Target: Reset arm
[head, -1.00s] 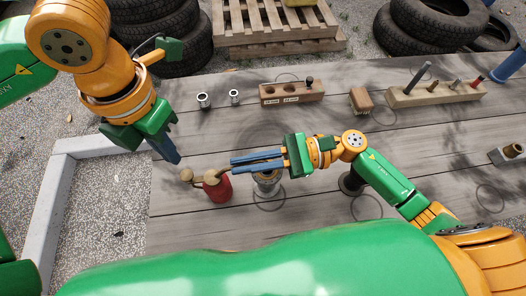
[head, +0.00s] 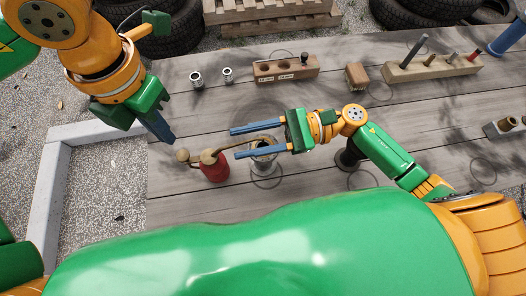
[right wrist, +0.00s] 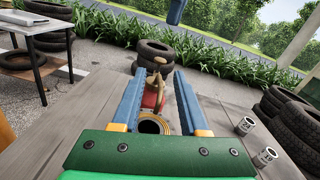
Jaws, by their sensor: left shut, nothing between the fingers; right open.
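My right gripper (head: 236,143) reaches in from the right over the table, its two blue fingers spread apart with nothing held. Between and beyond its fingers is a red oil can (head: 214,167) with a brass-coloured spout and top; it also shows in the right wrist view (right wrist: 152,101). A metal cylinder with an open round top (head: 264,160) stands just under the right gripper; its ring-shaped top shows between the finger bases in the right wrist view (right wrist: 150,126). My left gripper (head: 170,138) is shut and empty, pointing down at the table's left edge.
Two small metal sockets (head: 196,79) stand at the back left. A wooden block with holes (head: 285,69), a small wooden block (head: 357,77) and a wooden rack with pegs (head: 432,67) line the back. Tyres (head: 160,25) and a pallet (head: 270,14) lie beyond the table.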

